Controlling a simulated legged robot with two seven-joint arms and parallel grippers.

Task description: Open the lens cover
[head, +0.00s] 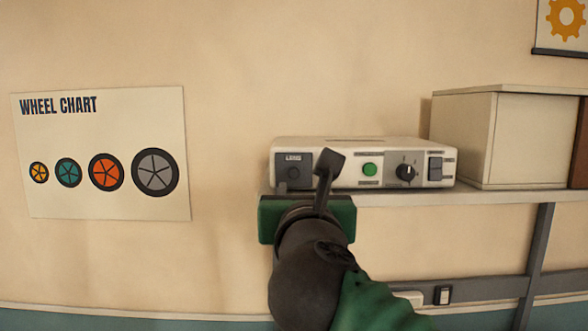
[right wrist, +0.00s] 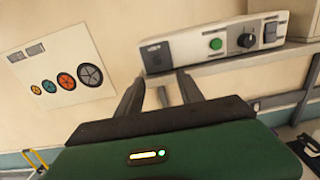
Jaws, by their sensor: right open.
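The lens cover (head: 294,171) is a dark square plate with a small label at the left end of the front of a white box (head: 385,178). In the right wrist view the lens cover (right wrist: 157,57) looks closed. The box sits on a grey shelf. My right gripper (head: 328,165) is in front of the box, just right of the cover in the head view, and one finger overlaps the box front. In the right wrist view its two fingers (right wrist: 160,90) are spread with nothing between them, below the cover. Contact with the box cannot be told. My left gripper is not in view.
The box front also has a green button (head: 370,169), a black knob (head: 405,172) and a dark switch (head: 435,168). A cream cabinet (head: 490,135) stands on the shelf (head: 480,198) to the right. A wheel chart (head: 100,195) hangs on the wall at left.

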